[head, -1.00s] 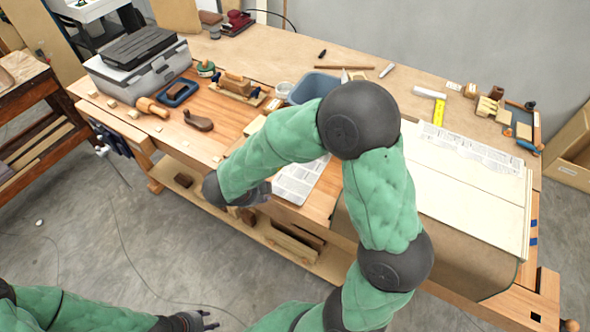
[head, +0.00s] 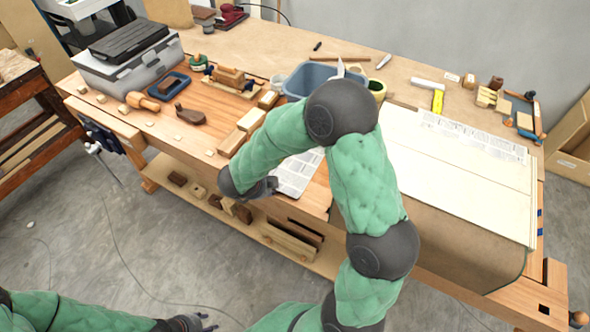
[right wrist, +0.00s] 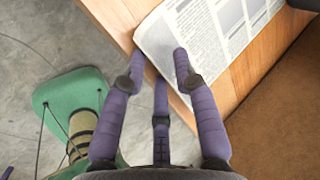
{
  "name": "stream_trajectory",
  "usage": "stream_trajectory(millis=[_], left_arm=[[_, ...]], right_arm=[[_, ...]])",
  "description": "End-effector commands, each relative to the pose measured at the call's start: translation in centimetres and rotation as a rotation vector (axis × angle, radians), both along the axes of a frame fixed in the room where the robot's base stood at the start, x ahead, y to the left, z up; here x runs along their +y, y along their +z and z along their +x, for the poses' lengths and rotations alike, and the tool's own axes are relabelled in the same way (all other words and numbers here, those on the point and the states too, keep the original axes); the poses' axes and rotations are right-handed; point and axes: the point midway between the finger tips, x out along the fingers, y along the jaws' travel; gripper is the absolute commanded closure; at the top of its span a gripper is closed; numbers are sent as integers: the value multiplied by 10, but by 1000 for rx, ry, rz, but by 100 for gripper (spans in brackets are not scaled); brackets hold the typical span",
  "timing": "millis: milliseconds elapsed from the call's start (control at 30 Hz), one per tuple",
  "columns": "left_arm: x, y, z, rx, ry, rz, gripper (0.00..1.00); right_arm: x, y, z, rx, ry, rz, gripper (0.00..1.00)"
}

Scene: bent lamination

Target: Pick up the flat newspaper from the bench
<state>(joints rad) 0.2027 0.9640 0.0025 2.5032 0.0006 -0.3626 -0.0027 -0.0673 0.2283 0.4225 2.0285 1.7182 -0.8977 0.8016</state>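The flat newspaper (head: 297,175) lies on the wooden bench top near its front edge, partly hidden behind my right arm in the head view. In the right wrist view the printed newspaper (right wrist: 205,35) shows its near corner and edge close to the bench edge. My right gripper (head: 268,187) is at that front edge, beside the paper. In the right wrist view its fingers (right wrist: 160,65) are spread apart; one overlaps the paper's edge region, and contact cannot be told. My left gripper (head: 203,324) is low at the bottom, away from the bench, its fingers apart and empty.
A large pale board (head: 440,170) with another printed sheet (head: 475,137) lies to the right on the bench. A blue bin (head: 312,80), wood blocks (head: 232,142), a plane (head: 230,78) and a grey toolbox (head: 125,62) stand behind and left. A lower shelf (head: 215,205) holds blocks.

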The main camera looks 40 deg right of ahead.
Motion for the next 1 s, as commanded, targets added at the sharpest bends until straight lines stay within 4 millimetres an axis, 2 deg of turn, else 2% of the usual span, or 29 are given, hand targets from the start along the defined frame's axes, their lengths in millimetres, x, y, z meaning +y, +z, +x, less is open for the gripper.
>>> stream_trajectory(millis=[200, 233, 300, 333, 767, 1000], left_arm=[[0, 0, 0, 0, 0, 0, 60], [0, 0, 0, 0, 0, 0, 60], [0, 0, 0, 0, 0, 0, 60], [0, 0, 0, 0, 0, 0, 60], [0, 1, 0, 0, 0, 0, 60], [0, 10, 0, 0, 0, 0, 60]], right_arm=[[-1, 0, 1, -1, 0, 1, 70], [-1, -1, 1, -1, 0, 1, 76], [-1, 0, 1, -2, 0, 0, 96], [-1, 0, 1, -2, 0, 0, 100], [-1, 0, 1, -2, 0, 0, 100], [3, 11, 3, -2, 1, -1, 100]])
